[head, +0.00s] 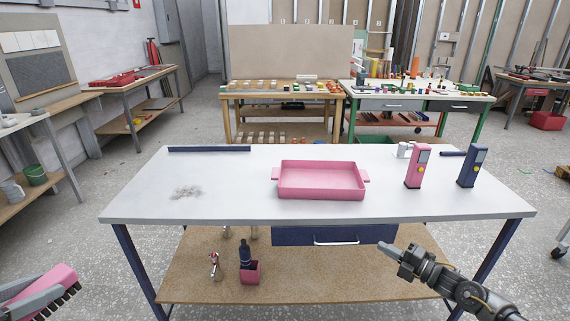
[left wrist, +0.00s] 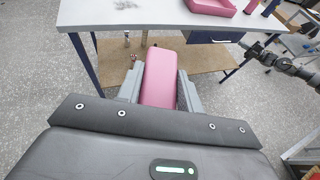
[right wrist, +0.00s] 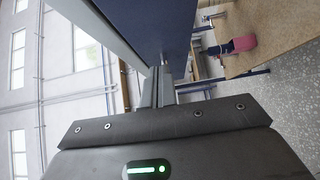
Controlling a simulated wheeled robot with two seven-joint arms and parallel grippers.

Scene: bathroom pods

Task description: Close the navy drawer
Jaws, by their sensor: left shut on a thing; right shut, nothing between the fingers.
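The navy drawer (head: 300,237) hangs under the front edge of the white-topped table and has a pale bar handle (head: 336,241). It also shows in the left wrist view (left wrist: 200,36). I cannot tell for sure how far it stands out. My right gripper (head: 392,252) is shut and empty, close to the drawer's right end; contact is unclear. In the right wrist view a large navy surface (right wrist: 160,25) lies just beyond its fingertips. My left gripper (head: 38,290) is shut on a pink brush (head: 58,280) with dark bristles, at the lower left, away from the table.
On the table (head: 230,205) are a pink tray (head: 322,194), a pink handheld device (head: 417,168), a navy one (head: 472,166) and a grey smudge (head: 187,192). The lower shelf (head: 195,285) holds a pink cup (head: 250,274) with a dark bottle. Navy legs stand at both front corners.

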